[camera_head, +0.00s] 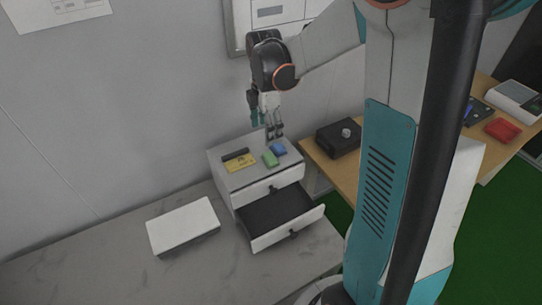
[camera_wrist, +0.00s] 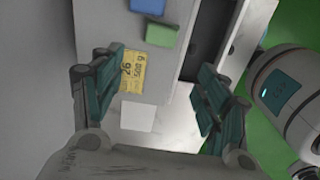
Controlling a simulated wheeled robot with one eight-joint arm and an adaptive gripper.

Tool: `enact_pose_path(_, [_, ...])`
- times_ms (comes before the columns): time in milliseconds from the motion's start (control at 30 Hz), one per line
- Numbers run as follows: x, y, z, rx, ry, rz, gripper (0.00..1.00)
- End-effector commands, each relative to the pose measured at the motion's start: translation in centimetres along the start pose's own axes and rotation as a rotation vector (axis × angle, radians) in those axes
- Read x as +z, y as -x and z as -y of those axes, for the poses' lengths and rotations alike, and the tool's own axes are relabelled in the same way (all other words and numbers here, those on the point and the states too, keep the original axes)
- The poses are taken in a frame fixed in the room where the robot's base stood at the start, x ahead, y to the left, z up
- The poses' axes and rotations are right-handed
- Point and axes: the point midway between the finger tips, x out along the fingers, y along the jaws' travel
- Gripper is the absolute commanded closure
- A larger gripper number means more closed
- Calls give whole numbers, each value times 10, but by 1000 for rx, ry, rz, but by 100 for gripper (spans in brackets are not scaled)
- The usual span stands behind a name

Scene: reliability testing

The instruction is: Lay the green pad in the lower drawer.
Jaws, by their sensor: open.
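The green pad (camera_head: 270,159) lies on top of a small white drawer cabinet (camera_head: 225,177). In the wrist view the green pad (camera_wrist: 161,35) is beyond the fingertips, near the top centre. The lower drawer (camera_head: 287,235) is pulled open; its dark inside looks empty in the head view. It shows partly in the wrist view (camera_wrist: 208,38), past the right finger. My gripper (camera_head: 273,131) is above the back of the cabinet top, pointing down. Its fingers are spread with nothing between them in the wrist view (camera_wrist: 158,92).
A blue block (camera_head: 279,149), a yellow label card (camera_head: 240,163) and a dark bar (camera_head: 235,154) share the cabinet top. A white box (camera_head: 183,226) lies on the grey table. A black case (camera_head: 338,138) stands on the wooden table to the right.

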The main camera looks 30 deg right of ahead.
Motion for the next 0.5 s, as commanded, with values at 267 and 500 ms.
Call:
enact_pose_path(267, [0,-52,-1,2,-2,-1,32])
enact_pose_path(500, [0,-66,-1,2,-2,-2,32])
